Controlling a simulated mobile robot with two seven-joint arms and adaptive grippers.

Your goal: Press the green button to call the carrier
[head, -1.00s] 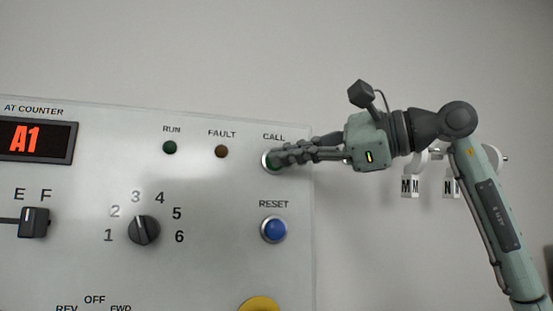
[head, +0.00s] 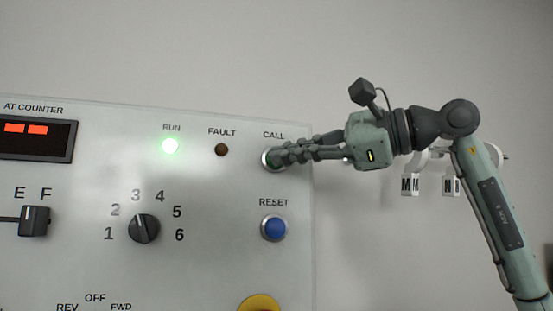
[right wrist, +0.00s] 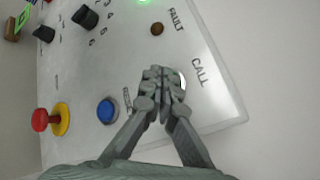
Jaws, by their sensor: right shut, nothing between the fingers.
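The green CALL button (head: 267,159) sits at the panel's upper right, and my right gripper's fingertips cover most of it. My right gripper (head: 279,156) is shut and empty, with its tips at the button's face; whether they touch cannot be told for sure. In the right wrist view the closed fingers (right wrist: 160,78) hide the button, and only a bright sliver of its rim (right wrist: 181,82) shows beside them. The green RUN lamp (head: 170,146) is lit. The AT COUNTER display (head: 38,140) shows two red bars. My left gripper is not in view.
The blue RESET button (head: 274,228) is just below CALL. The FAULT lamp (head: 221,150) is dark. A rotary selector (head: 144,229), a black lever (head: 34,221) and a yellow-based red knob (right wrist: 40,120) are on the panel. White tags (head: 410,185) hang behind my right arm.

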